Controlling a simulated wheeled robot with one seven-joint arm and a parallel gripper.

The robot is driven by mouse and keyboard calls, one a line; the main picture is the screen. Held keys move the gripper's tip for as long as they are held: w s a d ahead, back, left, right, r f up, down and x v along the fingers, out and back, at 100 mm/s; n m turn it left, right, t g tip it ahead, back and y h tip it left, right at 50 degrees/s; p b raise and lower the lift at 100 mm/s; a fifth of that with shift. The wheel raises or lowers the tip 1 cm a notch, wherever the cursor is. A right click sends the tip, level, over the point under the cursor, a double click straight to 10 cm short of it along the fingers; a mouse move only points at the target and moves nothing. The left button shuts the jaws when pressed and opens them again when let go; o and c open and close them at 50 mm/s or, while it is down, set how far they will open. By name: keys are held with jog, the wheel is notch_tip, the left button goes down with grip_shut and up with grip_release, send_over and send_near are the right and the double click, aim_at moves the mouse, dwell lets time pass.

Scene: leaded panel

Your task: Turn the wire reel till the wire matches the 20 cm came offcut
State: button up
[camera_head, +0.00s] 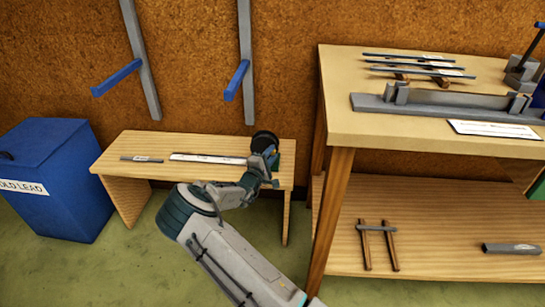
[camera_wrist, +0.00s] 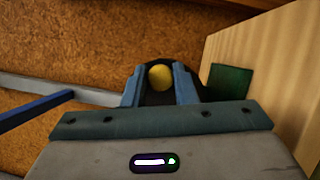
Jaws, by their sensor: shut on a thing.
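The wire reel (camera_head: 264,141) is a dark disc at the right end of a low wooden bench. In the wrist view its dark body shows behind a round yellow knob (camera_wrist: 160,76). My gripper (camera_wrist: 159,86) has its two blue-grey fingers on either side of the knob and is shut on it. In the head view my gripper (camera_head: 268,163) hides the reel's lower part. A short grey came offcut (camera_head: 141,159) with a pale label lies on the bench's left part. A long white strip (camera_head: 208,158) lies between offcut and reel. I cannot make out the wire itself.
The low bench (camera_head: 150,143) stands against a brown wall. A blue lead bin (camera_head: 50,160) is on its left. A taller workbench (camera_head: 365,128) with strips, a grey fixture and a lower shelf stands close on the right. Two metal uprights with blue arms hang above.

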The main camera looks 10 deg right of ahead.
dwell(0.4)
jog(key=o, duration=1)
jog(key=shift+d, duration=0.1)
jog(key=shift+s+a, duration=0.2)
jog(key=shift+a, duration=0.05)
jog(key=p+v, duration=0.3)
jog(key=v, duration=1)
jog(key=shift+s+f, duration=0.1)
